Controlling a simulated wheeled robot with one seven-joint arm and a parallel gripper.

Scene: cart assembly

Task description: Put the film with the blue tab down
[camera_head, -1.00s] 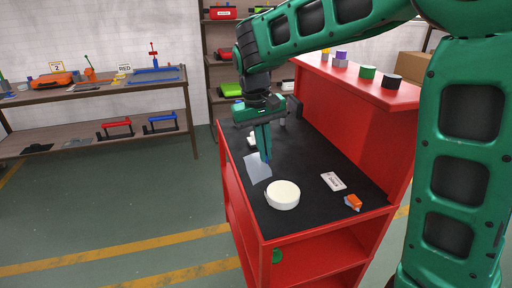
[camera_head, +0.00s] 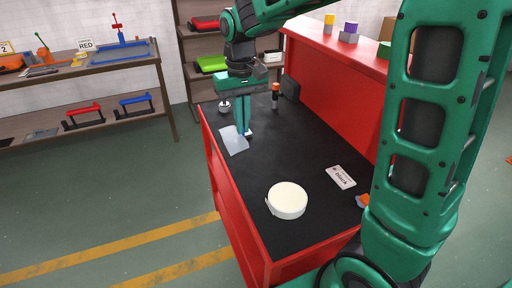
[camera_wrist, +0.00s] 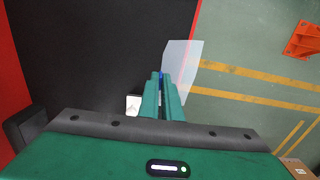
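The film (camera_head: 234,141) is a pale translucent sheet at the left side of the black cart top (camera_head: 285,160). My gripper (camera_head: 243,133) points down at the film's right edge. In the wrist view, my gripper's fingers (camera_wrist: 162,77) are together on a small blue tab at the edge of the film (camera_wrist: 183,62). Most of the tab is hidden between the fingertips. In that view the film overlaps the cart's edge and the floor. I cannot tell whether it touches the cart top.
A round white roll (camera_head: 287,200), a label card (camera_head: 341,177) and a partly hidden orange item (camera_head: 362,201) are on the near part of the cart. A small round item (camera_head: 224,106) and an orange-topped cylinder (camera_head: 275,96) stand at the back. The middle is clear.

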